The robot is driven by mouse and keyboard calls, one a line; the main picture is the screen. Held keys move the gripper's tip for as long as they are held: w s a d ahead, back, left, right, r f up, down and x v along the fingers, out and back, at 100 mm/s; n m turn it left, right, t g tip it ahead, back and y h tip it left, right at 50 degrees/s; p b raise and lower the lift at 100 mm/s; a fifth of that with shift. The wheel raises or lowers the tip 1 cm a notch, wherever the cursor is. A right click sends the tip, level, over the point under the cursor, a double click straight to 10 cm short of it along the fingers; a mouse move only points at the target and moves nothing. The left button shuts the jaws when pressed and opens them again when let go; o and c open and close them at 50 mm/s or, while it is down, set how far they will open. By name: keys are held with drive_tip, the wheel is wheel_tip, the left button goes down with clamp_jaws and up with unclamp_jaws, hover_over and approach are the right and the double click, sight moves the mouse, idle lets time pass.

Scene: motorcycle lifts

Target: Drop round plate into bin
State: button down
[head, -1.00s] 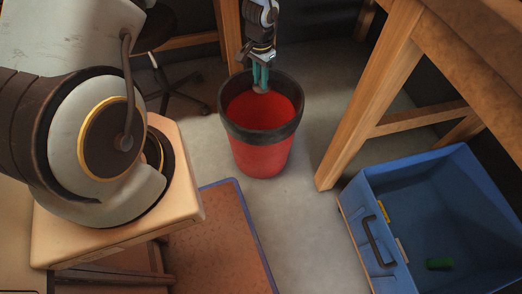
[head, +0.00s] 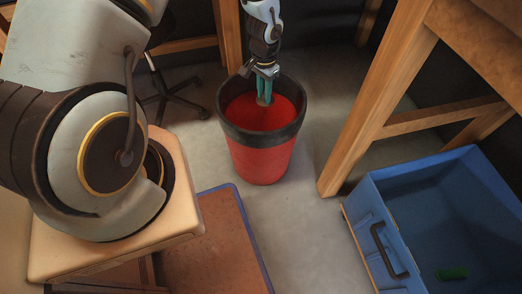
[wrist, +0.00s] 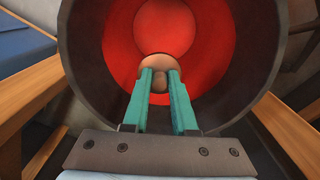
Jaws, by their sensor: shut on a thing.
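The bin (head: 262,158) is a red bucket with a wide black rim, upright on the grey floor. In the wrist view its black rim (wrist: 88,60) surrounds the red inside. My gripper (head: 264,102) points down into the bin's mouth, with its teal fingers below rim height. In the wrist view my gripper (wrist: 160,82) is shut on a small tan round plate (wrist: 160,61) at its fingertips, over the bin's red interior. The plate is mostly hidden in the head view. I cannot tell whether it touches the bin floor.
A blue open box (head: 400,190) with a green item (head: 452,273) inside stands at the lower right. A wooden table leg (head: 375,110) rises right of the bin. A brown, blue-edged board (head: 215,245) lies in front. A wheeled chair base (head: 170,100) is behind left.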

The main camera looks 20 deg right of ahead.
drive_tip(key=c, duration=0.6)
unclamp_jaws()
drive_tip(key=shift+r, duration=0.1)
wheel_tip(320, 180, up, 11)
drive_tip(key=shift+f+p, duration=0.2)
drive_tip(key=shift+p, duration=0.45)
